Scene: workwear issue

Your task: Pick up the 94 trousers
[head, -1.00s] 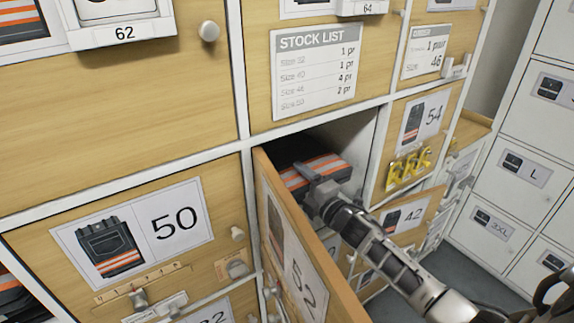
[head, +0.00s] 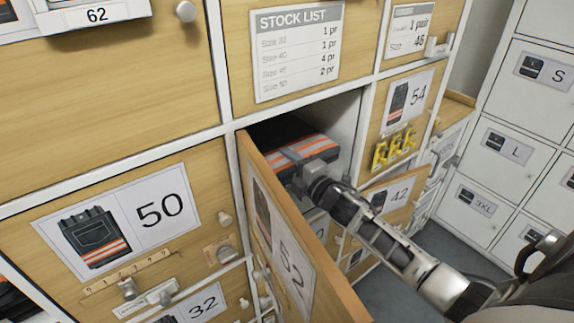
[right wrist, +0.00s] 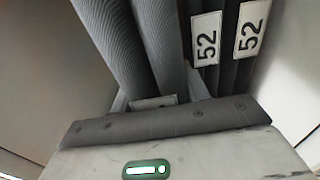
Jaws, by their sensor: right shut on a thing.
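Dark folded trousers with orange and silver bands (head: 318,146) lie in an open locker compartment (head: 345,122). Its wooden door, labelled 52 (head: 292,262), stands swung out toward me. My right gripper (head: 295,155) reaches in past the door and is shut on the trousers at their front edge. In the right wrist view, two tags reading 52 (right wrist: 206,40) show on dark cloth beside the grey ribbed fingers (right wrist: 135,40). I see no 94 label in either view. My left gripper is not in view.
A closed door labelled 50 (head: 120,225) is left of the open door. Doors labelled 54 (head: 405,100) and 42 (head: 390,195) are to the right, with yellow hooks (head: 393,150) below the 54 label. White lockers (head: 510,140) stand at far right, with floor between.

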